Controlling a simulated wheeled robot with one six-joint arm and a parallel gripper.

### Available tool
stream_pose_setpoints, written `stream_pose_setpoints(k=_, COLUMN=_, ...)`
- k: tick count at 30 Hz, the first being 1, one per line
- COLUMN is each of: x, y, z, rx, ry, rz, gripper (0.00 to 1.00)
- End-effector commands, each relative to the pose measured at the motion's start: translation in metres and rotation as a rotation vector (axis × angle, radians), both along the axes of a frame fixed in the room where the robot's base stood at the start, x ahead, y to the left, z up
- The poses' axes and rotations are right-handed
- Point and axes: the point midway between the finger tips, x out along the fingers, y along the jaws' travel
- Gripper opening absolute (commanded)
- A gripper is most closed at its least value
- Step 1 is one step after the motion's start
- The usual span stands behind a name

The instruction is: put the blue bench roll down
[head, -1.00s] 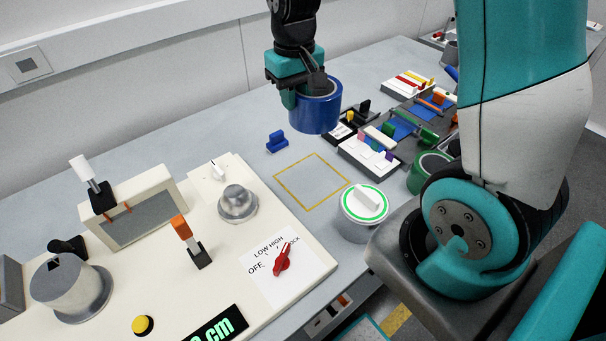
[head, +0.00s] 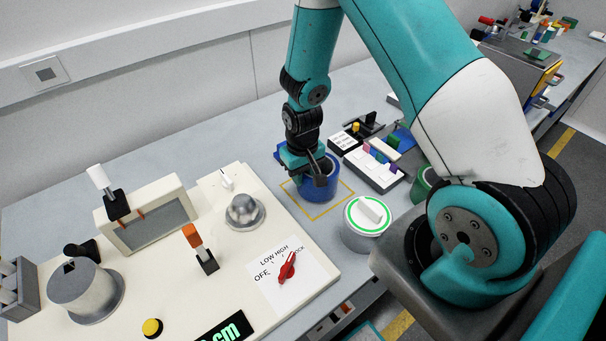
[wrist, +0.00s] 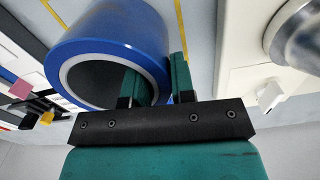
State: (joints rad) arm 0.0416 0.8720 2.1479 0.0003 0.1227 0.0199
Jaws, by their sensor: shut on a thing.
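The blue bench roll (head: 320,186) is a short blue cylinder with a hollow, pale-lined core. It stands inside the yellow outlined square (head: 341,203) on the grey bench, or very close above it; I cannot tell whether it touches. My gripper (head: 313,170) is shut on its wall. In the wrist view the roll (wrist: 105,40) shows large, with one finger inside the core and the other outside, and my gripper (wrist: 158,82) pinches the wall between. The yellow outline (wrist: 181,25) passes beside the roll there. The roll's underside is hidden.
A white-topped round canister with a green ring (head: 368,222) stands just right of the square. A cream control panel (head: 215,262) with knobs and levers lies to the left. A tray of coloured blocks (head: 374,168) is behind right. A blue piece (head: 279,152) is partly hidden behind my gripper.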

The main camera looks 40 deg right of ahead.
Motion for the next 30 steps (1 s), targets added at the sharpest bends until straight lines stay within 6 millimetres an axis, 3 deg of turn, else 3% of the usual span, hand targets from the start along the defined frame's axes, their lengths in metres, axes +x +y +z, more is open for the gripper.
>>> stream_pose_setpoints(k=3, x=0.0001, y=-0.0003, z=-0.0091, rx=0.000, ry=0.000, rz=0.000, gripper=0.00)
stream_pose_setpoints(k=14, x=0.0004, y=-0.0001, z=-0.0139, rx=0.000, ry=-0.002, rz=0.000, gripper=0.00)
stream_pose_setpoints(k=15, x=0.0001, y=0.0000, z=-0.0138, rx=0.000, ry=-0.001, rz=0.000, gripper=0.28)
stream_pose_setpoints(k=18, x=0.0001, y=0.0000, z=-0.0132, rx=0.000, ry=-0.001, rz=0.000, gripper=0.49)
stream_pose_setpoints(k=30, x=0.0013, y=0.0000, z=-0.0042, rx=0.000, ry=-0.004, rz=0.000, gripper=0.49)
